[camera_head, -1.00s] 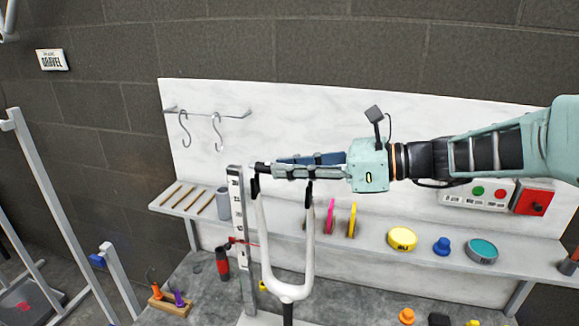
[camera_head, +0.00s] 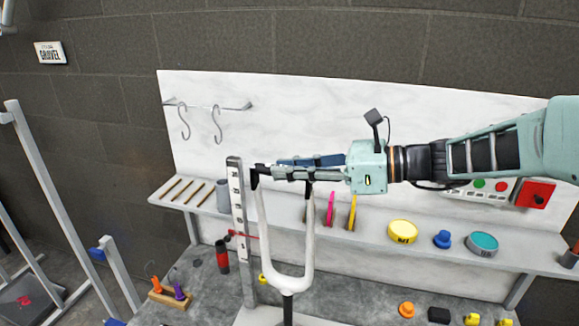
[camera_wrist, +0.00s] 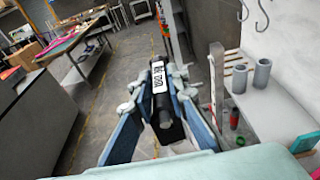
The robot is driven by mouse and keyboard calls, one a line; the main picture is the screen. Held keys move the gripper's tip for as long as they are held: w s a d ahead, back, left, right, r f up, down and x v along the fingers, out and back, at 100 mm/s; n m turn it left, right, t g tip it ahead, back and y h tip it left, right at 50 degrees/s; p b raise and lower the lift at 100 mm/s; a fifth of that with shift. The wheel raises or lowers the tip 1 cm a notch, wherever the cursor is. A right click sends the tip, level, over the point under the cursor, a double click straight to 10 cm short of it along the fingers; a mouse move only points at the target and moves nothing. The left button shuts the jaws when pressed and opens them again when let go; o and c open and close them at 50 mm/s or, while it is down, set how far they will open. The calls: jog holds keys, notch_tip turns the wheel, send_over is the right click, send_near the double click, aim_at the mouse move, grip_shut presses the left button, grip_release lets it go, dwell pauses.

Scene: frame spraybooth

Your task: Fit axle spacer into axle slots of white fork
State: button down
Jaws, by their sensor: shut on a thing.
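The white fork (camera_head: 287,281) stands upright in the head view, with a dark slotted tip on each of its two legs. My gripper (camera_head: 285,170) reaches in from the right, level with the fork tips and lying across them. It is shut on the axle spacer, a black cylinder with a white printed label (camera_wrist: 158,78), held between the fingers in the wrist view. In the head view the fingers mostly hide the spacer; a dark end shows at the left fork tip. Whether it sits in the slots or just above them, I cannot tell.
A ruler-marked post (camera_head: 239,205) stands close left of the fork. Behind is a shelf (camera_head: 365,237) with a yellow tin (camera_head: 403,231), a teal tin (camera_head: 482,243) and a blue knob (camera_head: 442,239). A red-black tool (camera_head: 222,257) stands on the bench.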

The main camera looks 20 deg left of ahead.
jog(key=c, duration=1.8)
grip_release()
jog(key=shift+f, duration=0.15)
jog(key=shift+d, duration=0.1)
jog(key=v, duration=1.1)
jog(key=shift+d, duration=0.4)
